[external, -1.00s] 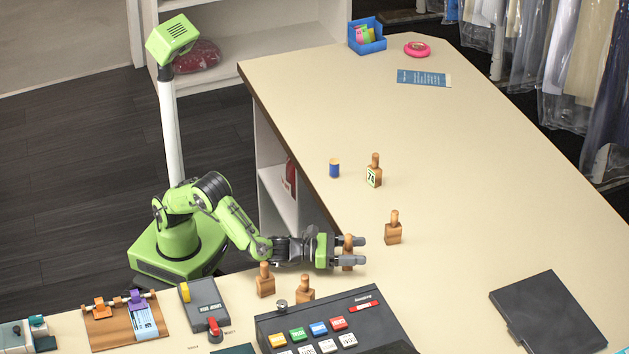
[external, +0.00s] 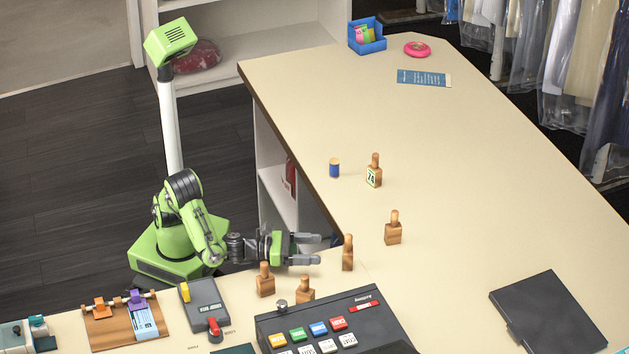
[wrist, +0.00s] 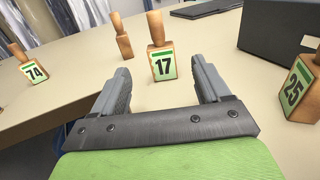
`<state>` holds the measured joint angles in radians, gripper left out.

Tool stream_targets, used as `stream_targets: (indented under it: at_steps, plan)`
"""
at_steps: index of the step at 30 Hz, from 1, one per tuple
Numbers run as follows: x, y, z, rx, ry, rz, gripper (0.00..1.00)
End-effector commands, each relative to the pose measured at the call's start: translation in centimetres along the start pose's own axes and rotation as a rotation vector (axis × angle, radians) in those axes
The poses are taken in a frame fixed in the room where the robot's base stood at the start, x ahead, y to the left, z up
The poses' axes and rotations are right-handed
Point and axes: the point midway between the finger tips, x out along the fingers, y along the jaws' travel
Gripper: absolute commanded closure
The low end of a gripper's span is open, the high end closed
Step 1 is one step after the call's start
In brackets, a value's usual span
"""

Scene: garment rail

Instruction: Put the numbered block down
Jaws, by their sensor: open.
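A wooden block with a knob handle (external: 347,254) stands upright on the counter, just right of my gripper in the external view. In the wrist view this block shows the number 17 (wrist: 163,66) and stands ahead of the fingertips, a little apart from them. My gripper (external: 319,249) is open and empty; both fingers show in the wrist view (wrist: 160,82) with a clear gap between them. Block 74 (external: 374,172) stands farther back, also in the wrist view (wrist: 34,72). Block 25 (wrist: 300,90) is at the right of the wrist view.
Another wooden block (external: 393,229) stands right of block 17. Two blocks (external: 265,281) (external: 305,289) stand near the cash register (external: 335,315). A blue spool (external: 334,168) is beside block 74. A black flat case (external: 548,312) lies at right.

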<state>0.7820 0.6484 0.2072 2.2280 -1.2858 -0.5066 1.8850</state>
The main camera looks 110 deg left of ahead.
Motion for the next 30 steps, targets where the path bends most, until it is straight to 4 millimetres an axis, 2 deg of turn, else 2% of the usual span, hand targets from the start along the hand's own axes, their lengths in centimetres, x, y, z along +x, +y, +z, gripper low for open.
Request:
stream_targets:
  at_steps: [3,5,8,9,11,12,14,15,17,18,20,21,24,25,27,30]
  plan:
    - [-0.1,0.1,0.1,-0.008,0.001,0.004,0.24]
    - [0.1,1.1,0.2,-0.061,0.018,0.030,0.24]
    - [0.3,5.2,0.5,-0.333,0.095,0.156,0.24]
    - [0.1,7.6,0.5,-0.508,0.140,0.236,0.24]
    - [-1.0,11.0,0.1,-0.801,0.211,0.371,0.24]
    - [-2.1,12.8,-0.3,-0.997,0.255,0.463,0.24]
    - [-4.2,14.9,-0.7,-1.287,0.314,0.601,0.24]
    - [-6.1,15.9,-0.8,-1.476,0.349,0.698,0.24]
    - [-9.3,16.8,-0.7,-1.746,0.401,0.841,0.24]
    - [-11.7,17.1,-0.4,-1.912,0.432,0.938,0.24]
    - [-15.5,17.2,0.1,-2.123,0.473,1.082,0.24]
    - [-18.0,17.1,0.4,-2.232,0.493,1.170,0.24]
    - [-23.4,16.9,0.9,-2.405,0.509,1.351,0.24]
    - [-24.5,16.8,0.9,-2.434,0.507,1.389,0.24]
    - [-26.4,16.7,0.9,-2.474,0.498,1.455,0.24]
    - [-27.4,16.6,0.8,-2.489,0.492,1.493,0.24]
